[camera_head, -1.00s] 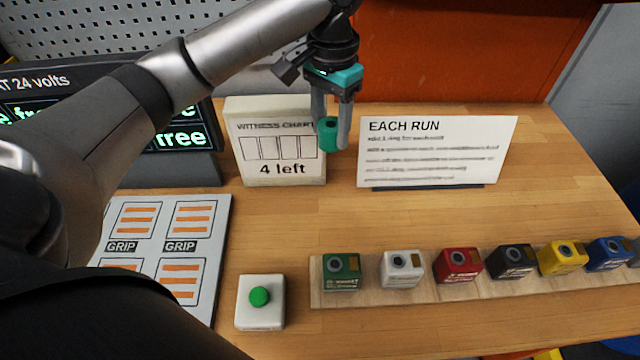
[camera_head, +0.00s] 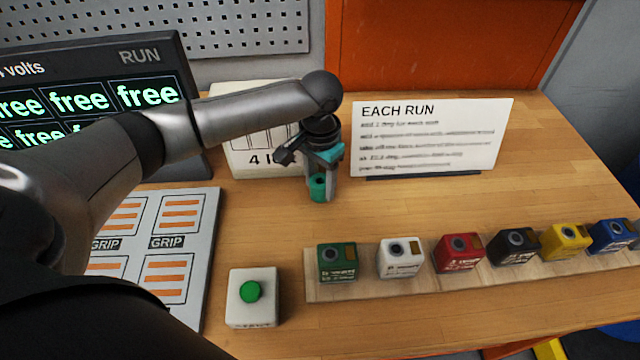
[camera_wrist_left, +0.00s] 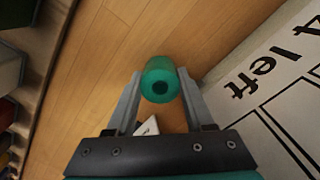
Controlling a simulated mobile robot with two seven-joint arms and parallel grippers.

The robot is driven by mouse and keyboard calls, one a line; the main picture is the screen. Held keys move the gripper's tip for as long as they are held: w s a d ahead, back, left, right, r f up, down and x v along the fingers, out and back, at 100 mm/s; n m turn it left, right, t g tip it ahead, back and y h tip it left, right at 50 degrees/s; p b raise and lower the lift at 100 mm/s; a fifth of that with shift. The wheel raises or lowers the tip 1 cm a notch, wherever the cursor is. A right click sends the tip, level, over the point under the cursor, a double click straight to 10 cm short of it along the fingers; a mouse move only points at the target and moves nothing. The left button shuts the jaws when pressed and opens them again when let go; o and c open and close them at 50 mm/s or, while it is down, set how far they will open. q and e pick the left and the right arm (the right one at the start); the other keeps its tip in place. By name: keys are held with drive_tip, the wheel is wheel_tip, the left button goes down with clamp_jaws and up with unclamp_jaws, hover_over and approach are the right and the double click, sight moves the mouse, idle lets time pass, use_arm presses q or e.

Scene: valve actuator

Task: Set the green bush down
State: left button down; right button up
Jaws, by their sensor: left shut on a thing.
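In the left wrist view the bush (camera_wrist_left: 160,82) sits between the two grey fingertips (camera_wrist_left: 160,88), over bare wood. The gripper points down at the table in front of the witness chart. I cannot tell whether the bush touches the table. My right gripper is not in view.
The witness chart block (camera_head: 250,165) stands close behind the gripper. The EACH RUN card (camera_head: 435,140) is to its right. A wooden strip (camera_head: 425,283) holds several coloured blocks in front. A green button box (camera_head: 252,300) and a GRIP panel (camera_head: 205,215) lie left. Bare table (camera_head: 420,210) lies between.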

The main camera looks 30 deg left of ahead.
use_arm(q)
drive_tip(key=shift+f, duration=0.15)
drive_tip(key=shift+c, duration=1.4)
unclamp_jaws()
drive_tip(key=shift+f, duration=0.1)
